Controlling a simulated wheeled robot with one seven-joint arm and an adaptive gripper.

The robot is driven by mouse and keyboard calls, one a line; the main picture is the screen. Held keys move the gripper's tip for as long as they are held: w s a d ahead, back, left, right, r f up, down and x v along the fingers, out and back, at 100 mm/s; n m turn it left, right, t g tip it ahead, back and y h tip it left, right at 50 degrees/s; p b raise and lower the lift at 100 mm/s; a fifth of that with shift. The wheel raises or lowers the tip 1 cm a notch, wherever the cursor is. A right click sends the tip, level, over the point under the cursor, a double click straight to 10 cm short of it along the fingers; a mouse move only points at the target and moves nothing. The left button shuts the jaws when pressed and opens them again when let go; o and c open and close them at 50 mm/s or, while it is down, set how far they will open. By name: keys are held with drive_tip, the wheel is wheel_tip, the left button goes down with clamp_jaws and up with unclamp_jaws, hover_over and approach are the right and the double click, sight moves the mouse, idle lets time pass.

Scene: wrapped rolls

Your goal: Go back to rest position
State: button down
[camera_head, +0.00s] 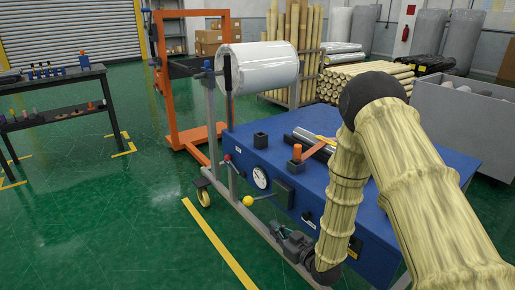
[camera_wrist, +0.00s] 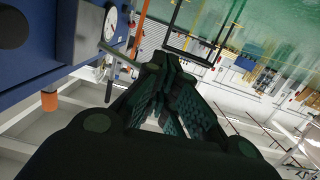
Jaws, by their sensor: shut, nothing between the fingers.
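My gripper (camera_head: 278,230) is dark and shut, with nothing between its fingers. In the head view it is low in front of the blue machine (camera_head: 380,225), at the end of my bent arm. In the wrist view the dark fingers of my gripper (camera_wrist: 160,75) come together near the middle. The blue machine (camera_wrist: 38,30) fills the upper left there. A white wrapped roll (camera_head: 258,68) sits on the post at the machine's back left. I cannot tell from these views whether the gripper touches the frame behind it.
A yellow-knobbed lever (camera_head: 248,201) and a round dial (camera_head: 261,178) are on the machine's front. An orange stacker (camera_head: 178,90) stands behind. A dark bench (camera_head: 55,115) is at the left. A grey bin (camera_head: 465,125) is at the right. The green floor between bench and machine is clear.

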drive_tip(key=s+d+f+m+g+h, duration=0.3)
drive_tip(key=s+d+f+g+h, duration=0.15)
drive_tip(key=s+f, duration=0.75)
drive_tip(key=s+d+f+m+g+h, duration=0.25)
drive_tip(key=s+d+f+g, duration=0.2)
drive_tip(key=s+f, duration=0.75)
drive_tip(key=s+d+m+g+h, duration=0.1)
drive_tip(key=s+d+g, duration=0.1)
drive_tip(key=s, duration=0.9)
drive_tip(key=s+d+m+g+h, duration=0.1)
drive_tip(key=s+d+g, duration=0.2)
drive_tip(key=s, duration=0.7)
wheel_tip(320, 180, up, 20)
drive_tip(key=p, duration=1.9)
drive_tip(key=shift+a+f, duration=0.2)
drive_tip(key=shift+a, duration=0.05)
